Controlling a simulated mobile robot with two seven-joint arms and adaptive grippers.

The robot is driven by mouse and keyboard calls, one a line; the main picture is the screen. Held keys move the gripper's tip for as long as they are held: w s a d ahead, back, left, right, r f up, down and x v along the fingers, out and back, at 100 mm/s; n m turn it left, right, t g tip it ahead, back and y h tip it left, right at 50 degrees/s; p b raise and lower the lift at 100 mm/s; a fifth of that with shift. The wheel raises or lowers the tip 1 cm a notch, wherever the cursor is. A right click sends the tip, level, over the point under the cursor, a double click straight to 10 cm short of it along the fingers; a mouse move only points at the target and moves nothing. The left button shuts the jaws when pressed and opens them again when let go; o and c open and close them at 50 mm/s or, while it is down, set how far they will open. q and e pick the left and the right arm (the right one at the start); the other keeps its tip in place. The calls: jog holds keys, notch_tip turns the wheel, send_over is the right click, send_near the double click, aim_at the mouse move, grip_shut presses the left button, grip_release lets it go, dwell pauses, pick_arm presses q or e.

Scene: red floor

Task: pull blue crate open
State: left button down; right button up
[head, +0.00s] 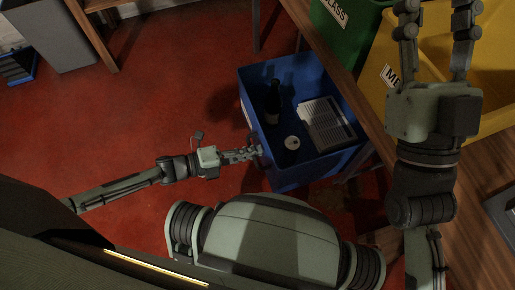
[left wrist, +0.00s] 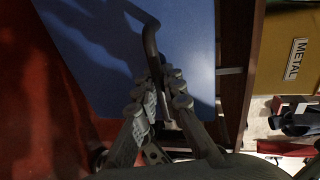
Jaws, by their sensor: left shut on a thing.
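The blue crate (head: 318,172) is in the middle of the head view, below the edge of the wooden table. Its blue face (left wrist: 190,45) fills the upper middle of the left wrist view. A dark bar handle (left wrist: 151,45) stands out from that face. My left gripper (head: 257,152) is at the crate's left side. In the left wrist view its fingers (left wrist: 158,92) are shut on the handle. My right gripper (head: 436,20) is raised at the upper right, over the yellow bin, with its fingers apart and nothing between them.
The crate holds a dark bottle (head: 273,103), a white round can (head: 292,142) and a pale slotted panel (head: 327,126). A green bin (head: 340,38) and a yellow bin (head: 493,75) stand on the wooden table (head: 475,195). Red floor (head: 150,125) left of the crate is clear.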

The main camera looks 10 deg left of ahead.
pick_arm(q)
jog(key=shift+w+a, duration=0.1)
jog(key=shift+a, duration=0.1)
jog(key=c, duration=1.9)
grip_release()
jog(key=shift+d, duration=0.1)
jog(key=v, duration=1.2)
